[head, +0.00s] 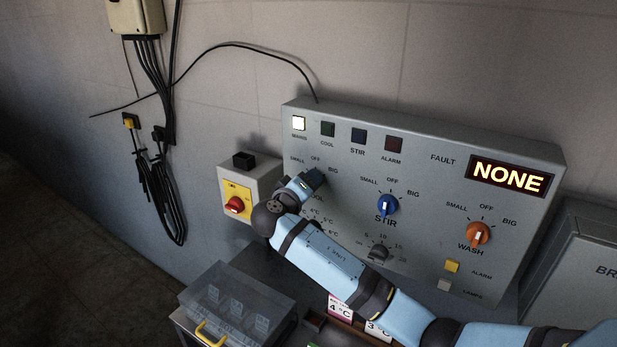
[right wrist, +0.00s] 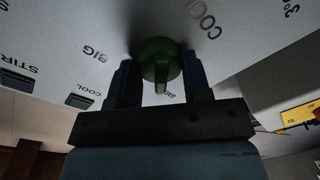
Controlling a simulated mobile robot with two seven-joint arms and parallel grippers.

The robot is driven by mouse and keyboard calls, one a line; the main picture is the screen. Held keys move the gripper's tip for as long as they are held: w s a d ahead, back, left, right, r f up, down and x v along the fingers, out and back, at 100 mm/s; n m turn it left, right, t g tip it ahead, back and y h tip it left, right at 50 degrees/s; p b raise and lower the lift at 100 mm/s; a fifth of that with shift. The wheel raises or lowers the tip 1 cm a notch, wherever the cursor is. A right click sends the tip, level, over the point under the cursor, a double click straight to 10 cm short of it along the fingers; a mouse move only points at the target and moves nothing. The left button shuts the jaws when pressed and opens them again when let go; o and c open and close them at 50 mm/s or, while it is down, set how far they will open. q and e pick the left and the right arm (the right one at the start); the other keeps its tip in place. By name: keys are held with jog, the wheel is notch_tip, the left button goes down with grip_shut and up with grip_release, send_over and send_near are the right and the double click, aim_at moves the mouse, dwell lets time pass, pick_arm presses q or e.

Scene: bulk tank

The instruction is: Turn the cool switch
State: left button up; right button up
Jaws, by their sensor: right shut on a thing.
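The cool switch is a green round knob (right wrist: 160,62) with a raised ridge, on the grey control panel (head: 420,165). In the right wrist view, the COOL label stands beside it and BIG is readable on the left. The ridge points toward the bottom of that picture; I cannot tell its exact setting, as a scale label is partly covered. My right gripper (head: 313,180) is shut on the knob, one finger on each side. In the head view the gripper and wrist hide the knob. My left gripper is not in view.
The blue STIR knob (head: 387,205) and orange WASH knob (head: 478,234) are to the right. The COOL lamp (head: 328,129) is dark; the white lamp (head: 299,123) is lit. A clear case (head: 235,300) stands below.

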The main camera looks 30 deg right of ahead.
jog(key=shift+r+n+p, duration=0.1)
jog(key=shift+n+p, duration=0.2)
jog(key=shift+n, duration=0.5)
jog(key=o, duration=0.9)
jog(key=shift+a, duration=0.1)
jog(key=b+v, duration=0.2)
jog(key=v, duration=1.1)
jog(key=shift+s+a, duration=0.1)
jog(key=shift+a, duration=0.3)
